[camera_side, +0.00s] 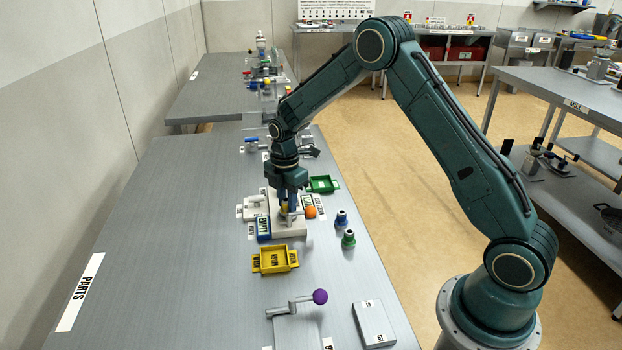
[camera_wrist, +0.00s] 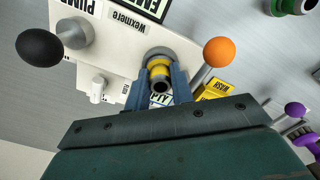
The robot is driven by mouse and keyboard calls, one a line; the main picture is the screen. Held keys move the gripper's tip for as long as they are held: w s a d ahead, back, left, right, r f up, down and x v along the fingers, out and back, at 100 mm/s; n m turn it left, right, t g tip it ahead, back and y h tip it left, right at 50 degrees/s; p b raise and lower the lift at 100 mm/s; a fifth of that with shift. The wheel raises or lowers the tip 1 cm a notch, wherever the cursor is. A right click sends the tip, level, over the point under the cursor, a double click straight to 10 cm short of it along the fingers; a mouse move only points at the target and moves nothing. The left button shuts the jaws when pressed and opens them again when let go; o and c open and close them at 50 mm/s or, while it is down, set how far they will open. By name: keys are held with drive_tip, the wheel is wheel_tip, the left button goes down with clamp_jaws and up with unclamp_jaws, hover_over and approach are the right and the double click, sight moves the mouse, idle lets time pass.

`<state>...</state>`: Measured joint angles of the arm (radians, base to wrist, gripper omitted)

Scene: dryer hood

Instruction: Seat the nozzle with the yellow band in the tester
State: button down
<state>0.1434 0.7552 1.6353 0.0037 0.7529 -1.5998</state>
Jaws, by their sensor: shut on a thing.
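My gripper (camera_side: 289,208) is over the pale tester block (camera_side: 287,229) in the side view. In the wrist view my gripper (camera_wrist: 159,96) is shut on the nozzle with the yellow band (camera_wrist: 159,72), one finger on each side. The nozzle's dark open end faces the camera. A grey round part of the tester (camera_wrist: 158,53) shows just behind the nozzle. I cannot tell whether the nozzle is inside it or above it. In the side view, only a small bit of yellow shows between the fingers.
An orange ball knob (camera_wrist: 219,52) stands close right of the fingers, and a black knob (camera_wrist: 39,47) is at left. A blue nozzle (camera_side: 341,218) and a green nozzle (camera_side: 348,239) stand to the right. A yellow tray (camera_side: 256,263) and green tray (camera_side: 323,185) are nearby.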

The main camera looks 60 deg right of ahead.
drive_tip(key=shift+f, duration=0.55)
idle(1.5)
drive_tip(key=c, duration=0.7)
unclamp_jaws()
drive_tip(key=shift+s+f, duration=0.1)
drive_tip(key=shift+r, duration=0.2)
drive_tip(key=shift+r, duration=2.9)
